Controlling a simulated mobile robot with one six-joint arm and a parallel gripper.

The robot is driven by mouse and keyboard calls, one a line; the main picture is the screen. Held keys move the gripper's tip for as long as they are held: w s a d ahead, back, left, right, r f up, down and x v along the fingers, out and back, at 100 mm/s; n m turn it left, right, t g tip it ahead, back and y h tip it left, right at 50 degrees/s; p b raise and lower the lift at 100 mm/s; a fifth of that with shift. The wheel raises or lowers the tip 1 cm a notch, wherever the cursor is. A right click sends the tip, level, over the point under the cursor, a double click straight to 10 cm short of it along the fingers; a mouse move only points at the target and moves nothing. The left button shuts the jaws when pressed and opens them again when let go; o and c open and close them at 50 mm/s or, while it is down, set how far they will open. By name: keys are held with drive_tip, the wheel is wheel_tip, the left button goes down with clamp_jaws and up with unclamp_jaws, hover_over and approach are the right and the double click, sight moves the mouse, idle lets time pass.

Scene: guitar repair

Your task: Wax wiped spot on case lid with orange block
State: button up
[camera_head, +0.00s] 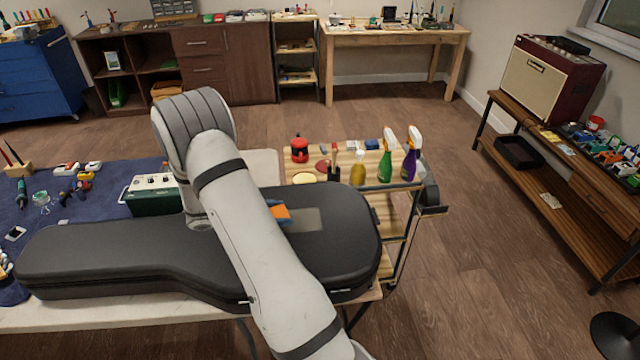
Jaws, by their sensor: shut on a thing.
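The black guitar case (110,262) lies closed on the workbench, lid up. A lighter, dull rectangular spot (306,219) shows on the wide right part of its lid. The orange block (281,212), with a blue part beside it, is at the left edge of this spot, low over or on the lid; I cannot tell if it touches. My gripper (271,204) is mostly hidden behind my forearm, with only a small dark part showing at the block. It is shut on the orange block.
A wooden cart (398,215) stands behind and right of the case, holding a green spray bottle (387,160), a purple spray bottle (411,158), a yellow bottle (357,174) and a red tin (299,150). A green box (153,200) and small tools lie on the blue mat (80,215).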

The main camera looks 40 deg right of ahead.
drive_tip(key=shift+w+r+p, duration=0.2)
drive_tip(key=shift+r+p, duration=0.25)
drive_tip(key=shift+r, duration=0.45)
drive_tip(key=shift+s+r+p, duration=0.1)
drive_tip(key=shift+r+p, duration=0.8)
drive_tip(key=shift+r, duration=0.75)
